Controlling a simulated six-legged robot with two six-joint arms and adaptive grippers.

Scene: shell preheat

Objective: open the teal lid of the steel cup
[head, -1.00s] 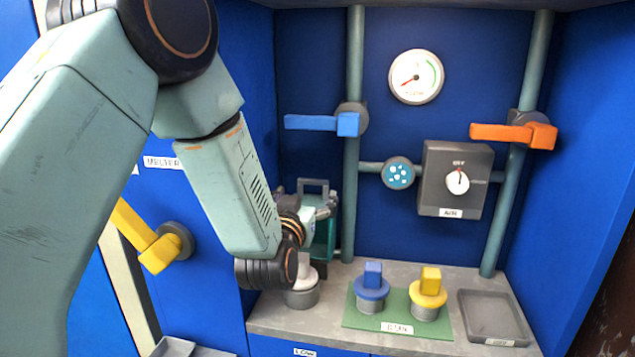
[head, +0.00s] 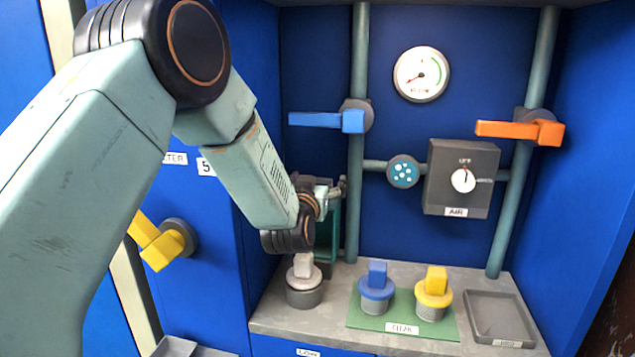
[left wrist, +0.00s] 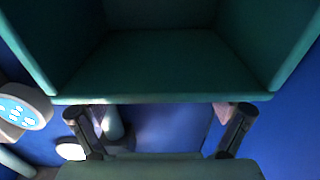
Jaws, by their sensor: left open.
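I cannot make out a steel cup with a teal lid for certain. A teal box-like thing (head: 326,240) stands at the back left of the shelf in the head view, partly hidden by my left wrist. In the left wrist view a teal open-fronted shape (left wrist: 160,70) fills the upper middle, very close. My left gripper (head: 328,192) is beside the top of the teal thing in the head view. In the left wrist view its two fingers (left wrist: 160,115) are spread apart, with nothing seen between them. My right gripper is not in view.
A grey knobbed plug (head: 304,287) stands just below my left wrist. A blue plug (head: 376,285) and a yellow plug (head: 433,292) stand on a green mat (head: 362,322). A grey tray (head: 500,320) lies at right. Blue (head: 328,121) and orange (head: 520,131) valve handles stick out above.

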